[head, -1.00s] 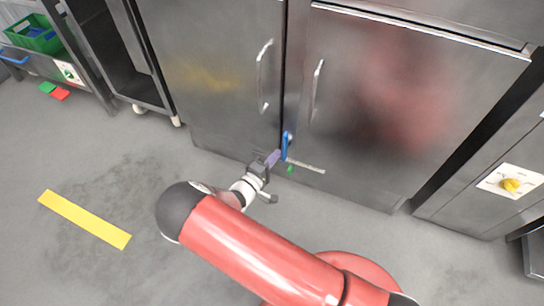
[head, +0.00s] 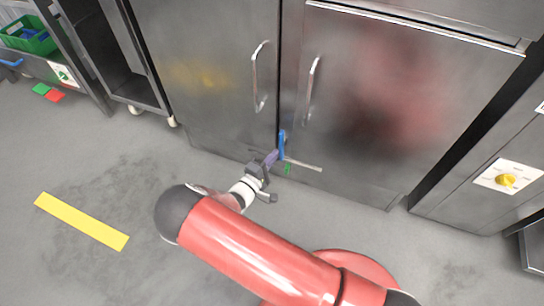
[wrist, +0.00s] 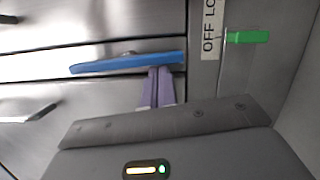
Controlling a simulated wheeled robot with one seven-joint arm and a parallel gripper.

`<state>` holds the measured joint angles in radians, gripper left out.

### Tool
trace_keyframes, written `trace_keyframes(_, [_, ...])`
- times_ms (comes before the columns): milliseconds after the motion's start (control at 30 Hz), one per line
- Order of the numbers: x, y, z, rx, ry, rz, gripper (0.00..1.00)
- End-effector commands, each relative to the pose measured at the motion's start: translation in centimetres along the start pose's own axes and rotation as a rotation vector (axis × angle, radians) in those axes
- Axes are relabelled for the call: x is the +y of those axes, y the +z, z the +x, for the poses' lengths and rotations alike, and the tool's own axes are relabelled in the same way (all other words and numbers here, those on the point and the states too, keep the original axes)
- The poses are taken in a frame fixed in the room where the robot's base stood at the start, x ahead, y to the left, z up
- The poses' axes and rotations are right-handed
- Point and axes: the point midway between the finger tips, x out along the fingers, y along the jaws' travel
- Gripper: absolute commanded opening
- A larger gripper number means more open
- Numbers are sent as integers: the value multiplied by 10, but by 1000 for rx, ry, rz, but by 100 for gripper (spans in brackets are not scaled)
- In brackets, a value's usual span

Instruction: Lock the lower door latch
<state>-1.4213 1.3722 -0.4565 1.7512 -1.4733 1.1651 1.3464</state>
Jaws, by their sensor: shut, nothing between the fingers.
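The lower door latch is a blue lever (head: 282,145) at the bottom of the seam between the two steel doors. It stands about upright in the head view and lies across the wrist view (wrist: 125,62). My gripper (head: 274,155) is at its left side, low by the doors. In the wrist view my purple fingers (wrist: 158,76) are together and empty, their tips at the lever's edge. I cannot tell whether they touch it. A green mark (wrist: 248,37) lies beyond the lever's right end; it also shows in the head view (head: 287,169).
A pale label (wrist: 211,30) with partly visible lettering, "OFF LO", is beside the lever. Two door handles (head: 258,78) (head: 311,88) stick out above. A wheeled rack (head: 125,85) stands at left, and a panel with a yellow knob (head: 506,180) at right. The floor at left is open.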

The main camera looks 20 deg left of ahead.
Motion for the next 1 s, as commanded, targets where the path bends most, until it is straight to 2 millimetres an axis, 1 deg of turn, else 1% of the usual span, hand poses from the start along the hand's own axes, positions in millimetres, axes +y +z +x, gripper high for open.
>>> trace_keyframes(167, [-3,4,1,-2,19,-74,0])
trace_keyframes(367, [-5,10,3,-3,55,-218,0])
trace_keyframes(633, [-8,22,6,-2,117,-469,0])
trace_keyframes(1000, [-5,38,9,-1,203,-811,0])
